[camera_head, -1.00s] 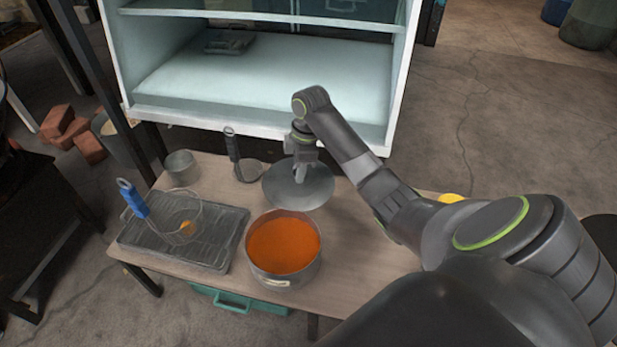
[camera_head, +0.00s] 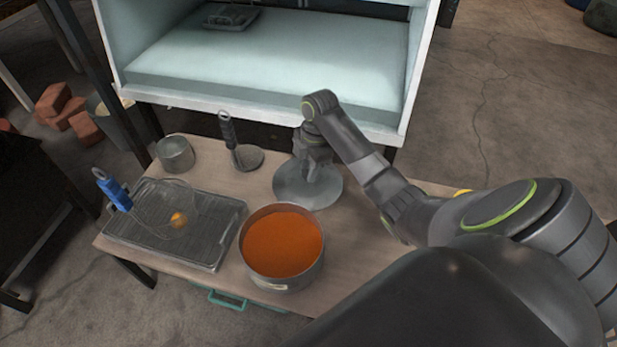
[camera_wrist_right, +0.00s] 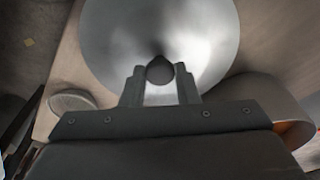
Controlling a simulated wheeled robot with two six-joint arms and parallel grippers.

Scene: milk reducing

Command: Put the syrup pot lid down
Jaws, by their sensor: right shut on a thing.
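The syrup pot lid (camera_head: 292,192) is a round grey metal disc behind and slightly right of the pot. In the right wrist view the lid (camera_wrist_right: 205,40) fills the top middle. My right gripper (camera_head: 312,172) is above the lid, shut on its dark knob (camera_wrist_right: 159,70). The lid looks level and low over the table; I cannot tell whether it touches the wood. The syrup pot (camera_head: 268,279) is uncovered and holds orange syrup (camera_head: 283,243). Its side also shows in the right wrist view (camera_wrist_right: 262,95). My left gripper is not in view.
A ladle-like tool (camera_head: 229,135) stands left of the lid, near a small metal cup (camera_head: 175,153). A dark tray (camera_head: 222,249) with a blue-handled whisk (camera_head: 113,190) lies at left. A white cabinet (camera_head: 270,115) stands behind the table (camera_head: 345,262). Bare wood lies right of the pot.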

